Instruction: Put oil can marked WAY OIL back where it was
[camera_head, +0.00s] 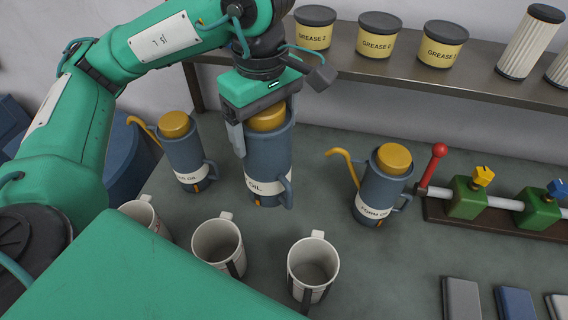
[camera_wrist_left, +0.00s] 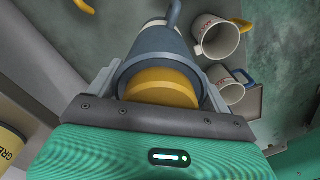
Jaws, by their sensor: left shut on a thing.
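A blue-grey oil can (camera_head: 268,165) with a yellow cap stands upright in the middle of the head view; only "OIL" shows on its white label, the rest being turned away or covered. My left gripper (camera_head: 258,125) comes down from above and is shut on this can, a finger along its side. In the left wrist view the can (camera_wrist_left: 152,60) sits between both fingers, cap toward the camera. Whether its base touches the table is unclear. Two similar cans stand to the left (camera_head: 186,155) and right, the right one marked "FORM OIL" (camera_head: 378,190). My right gripper is not in view.
Several white mugs (camera_head: 313,265) stand in front of the cans. A shelf (camera_head: 400,75) at the back holds grease tubs (camera_head: 378,38) and filters (camera_head: 530,42). A valve assembly (camera_head: 466,198) is at the right. Table between held can and right can is clear.

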